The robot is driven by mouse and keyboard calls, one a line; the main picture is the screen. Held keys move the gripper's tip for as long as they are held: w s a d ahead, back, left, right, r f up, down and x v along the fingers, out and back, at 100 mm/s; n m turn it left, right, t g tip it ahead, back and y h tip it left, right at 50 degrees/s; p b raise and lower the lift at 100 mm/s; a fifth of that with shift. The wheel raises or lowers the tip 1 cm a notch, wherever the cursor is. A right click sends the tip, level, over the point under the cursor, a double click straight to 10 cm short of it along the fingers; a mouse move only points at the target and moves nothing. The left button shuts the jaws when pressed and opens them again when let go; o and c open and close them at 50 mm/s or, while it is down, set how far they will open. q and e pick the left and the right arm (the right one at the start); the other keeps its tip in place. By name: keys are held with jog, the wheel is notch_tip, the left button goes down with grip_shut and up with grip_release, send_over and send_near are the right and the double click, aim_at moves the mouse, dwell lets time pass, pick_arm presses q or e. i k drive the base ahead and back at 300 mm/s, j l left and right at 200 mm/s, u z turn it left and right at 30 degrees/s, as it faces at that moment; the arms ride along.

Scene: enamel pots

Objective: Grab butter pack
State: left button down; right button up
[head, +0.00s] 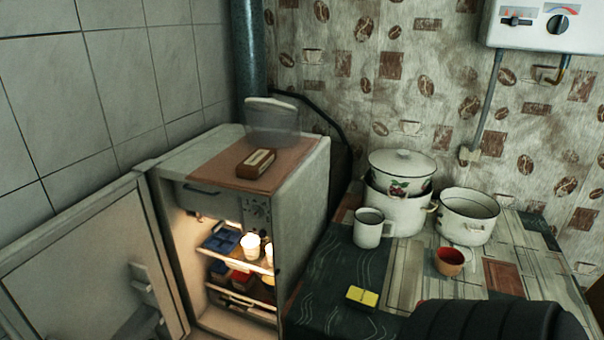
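A small yellow block (362,297) with dark edges lies flat on the table near its front left. It may be the butter pack, but I cannot read any label. The small fridge (312,190) stands open with its light on. Its shelves hold a blue tray (222,239), a white cup-like container (251,246) and several small packs, too small to tell apart. Neither of my grippers shows clearly in the head view.
The fridge door (95,265) swings out to the left. A brown box (256,163) and a clear container (272,122) are on the fridge top. On the table (335,285) stand a lidded pot (395,212), an open pot (467,218), a white mug (369,230) and a red cup (449,262). A black ribbed shape (490,322) covers the front right.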

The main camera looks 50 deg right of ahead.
aim_at(357, 297)
jog(key=z, duration=2)
